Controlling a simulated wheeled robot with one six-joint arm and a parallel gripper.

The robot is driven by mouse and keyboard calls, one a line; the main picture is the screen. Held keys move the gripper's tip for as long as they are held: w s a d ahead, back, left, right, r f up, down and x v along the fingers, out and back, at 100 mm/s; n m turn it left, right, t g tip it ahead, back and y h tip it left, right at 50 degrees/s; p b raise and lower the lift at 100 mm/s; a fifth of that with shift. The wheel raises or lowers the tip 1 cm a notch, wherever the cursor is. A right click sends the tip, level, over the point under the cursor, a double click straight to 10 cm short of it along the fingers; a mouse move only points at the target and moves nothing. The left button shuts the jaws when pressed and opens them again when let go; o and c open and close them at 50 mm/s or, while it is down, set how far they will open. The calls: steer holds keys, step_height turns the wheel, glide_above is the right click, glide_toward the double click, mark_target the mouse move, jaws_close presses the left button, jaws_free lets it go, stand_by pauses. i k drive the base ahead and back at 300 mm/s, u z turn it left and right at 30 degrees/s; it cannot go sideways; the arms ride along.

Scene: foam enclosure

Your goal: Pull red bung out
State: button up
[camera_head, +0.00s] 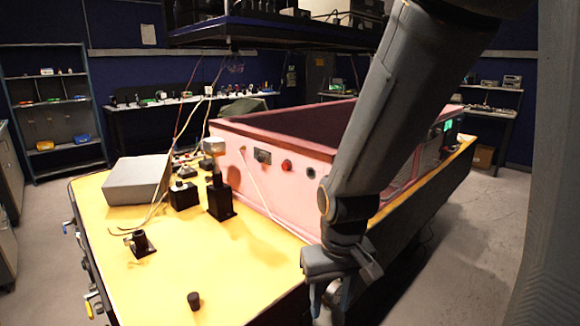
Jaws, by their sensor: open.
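The red bung (286,165) is a small round red piece set in the near wall of the pink foam enclosure (262,185).
The enclosure stands on a yellow tabletop (240,265). A small black stopper (194,300) lies near the front edge. A black mount (220,197), a black box (183,195), a grey box (138,180) and loose cables stand at left. The tabletop before the enclosure's wall is mostly clear.

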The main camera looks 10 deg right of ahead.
mark_target(285, 166)
steer(key=z, duration=0.25)
steer(key=k, duration=0.55)
steer(key=z, duration=0.55)
steer(key=k, duration=0.8)
steer(key=u, duration=0.1)
steer(key=i, duration=0.4)
steer(key=u, duration=0.9)
steer(key=i, duration=1.2)
steer(key=z, duration=0.4)
